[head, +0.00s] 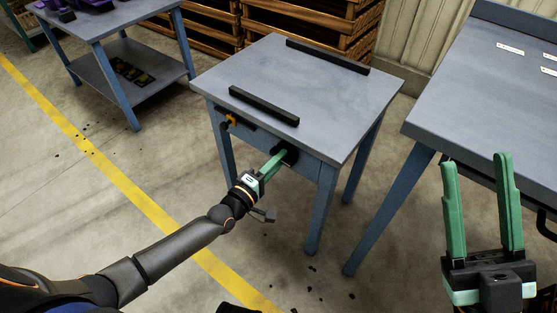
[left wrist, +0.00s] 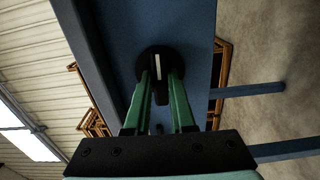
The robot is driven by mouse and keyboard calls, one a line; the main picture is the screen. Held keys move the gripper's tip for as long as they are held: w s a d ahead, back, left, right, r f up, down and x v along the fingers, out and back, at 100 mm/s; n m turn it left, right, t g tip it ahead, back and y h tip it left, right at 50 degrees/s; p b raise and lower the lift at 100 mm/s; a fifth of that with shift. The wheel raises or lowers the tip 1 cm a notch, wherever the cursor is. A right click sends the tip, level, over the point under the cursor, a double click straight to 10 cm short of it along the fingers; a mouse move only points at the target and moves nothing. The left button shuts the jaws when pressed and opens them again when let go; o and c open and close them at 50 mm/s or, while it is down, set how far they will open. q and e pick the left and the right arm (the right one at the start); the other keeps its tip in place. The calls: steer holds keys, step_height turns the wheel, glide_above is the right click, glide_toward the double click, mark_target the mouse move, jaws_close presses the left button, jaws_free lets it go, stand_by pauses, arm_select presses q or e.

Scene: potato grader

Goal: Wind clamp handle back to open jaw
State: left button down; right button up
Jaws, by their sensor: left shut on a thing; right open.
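The clamp table (head: 325,85) is a grey-topped table with blue legs. Two black jaw bars lie on its top, a near bar (head: 264,105) and a far bar (head: 327,57), with a wide gap between them. The clamp handle (left wrist: 158,66) is a black round disc with a pale stripe on the table's front side. My left gripper (head: 282,158) is shut on the handle, its green fingers reaching to the table's front in the head view. The fingers partly hide the handle there. My right gripper (head: 481,165) is open and empty at the right, fingers pointing up.
An orange-and-black knob (head: 230,120) sits left of the handle on the table front. A larger grey bench (head: 490,85) stands at right, near my right gripper. A shelved table (head: 125,20) is at back left. Wooden crates (head: 205,30) stand behind.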

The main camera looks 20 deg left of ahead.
arm_select(q)
steer(key=c, duration=0.8)
jaws_free()
steer(key=shift+o, duration=0.2)
steer(key=p+v, duration=0.3)
steer(key=v, duration=0.9)
steer(key=shift+s, duration=0.25)
arm_select(e)
step_height(320, 180, up, 3)
steer(key=shift+s+d+r+n, duration=0.1)
steer(key=shift+n, duration=0.2)
arm_select(q)
steer(key=shift+a, duration=0.1)
